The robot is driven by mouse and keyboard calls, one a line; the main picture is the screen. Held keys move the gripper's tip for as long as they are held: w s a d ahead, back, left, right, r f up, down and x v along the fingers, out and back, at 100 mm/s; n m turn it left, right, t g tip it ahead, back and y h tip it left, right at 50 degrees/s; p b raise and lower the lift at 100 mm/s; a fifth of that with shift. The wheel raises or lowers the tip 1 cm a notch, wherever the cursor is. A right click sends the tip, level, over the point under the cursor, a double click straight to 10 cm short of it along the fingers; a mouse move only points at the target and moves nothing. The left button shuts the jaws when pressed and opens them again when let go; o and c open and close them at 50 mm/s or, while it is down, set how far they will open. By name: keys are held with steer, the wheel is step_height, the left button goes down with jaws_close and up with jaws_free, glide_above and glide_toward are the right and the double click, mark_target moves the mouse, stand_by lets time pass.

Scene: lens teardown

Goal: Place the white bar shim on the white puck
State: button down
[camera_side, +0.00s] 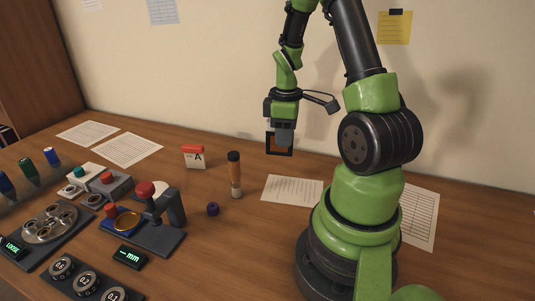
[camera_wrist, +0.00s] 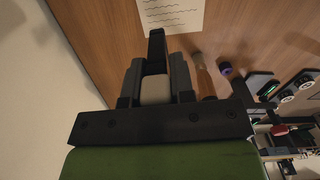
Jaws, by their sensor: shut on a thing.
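My gripper (camera_side: 284,148) hangs in the air above the back of the desk, pointing down. It is shut on what looks like a dark square frame (camera_side: 269,146) with an orange-brown middle. In the wrist view a dark upright piece (camera_wrist: 157,46) sticks out between the fingers, probably this frame seen edge-on. A pale block (camera_wrist: 155,90) also shows there between the fingers; I cannot tell what it is. I cannot make out a white bar shim or a white puck for certain.
A dark-topped amber tube (camera_side: 235,178) stands left of a paper sheet (camera_side: 292,189), near a small dark blue ring (camera_side: 213,209). A red-knobbed press (camera_side: 168,214), a round carrier (camera_side: 50,222) and several marked dials (camera_side: 87,283) fill the front left. A calendar (camera_side: 194,158) stands farther back.

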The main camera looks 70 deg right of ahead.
steer(key=shift+r, duration=0.4)
steer(key=shift+w, duration=0.3)
steer(key=w+a+r, duration=0.1)
steer(key=w+a, duration=0.1)
steer(key=w, duration=0.6)
steer(key=w+a+r, duration=0.1)
steer(key=w+a, duration=0.1)
steer(key=w, duration=0.6)
steer(key=m, duration=0.2)
glide_above(160, 190)
step_height(160, 190, down, 8)
steer(key=shift+r, duration=0.1)
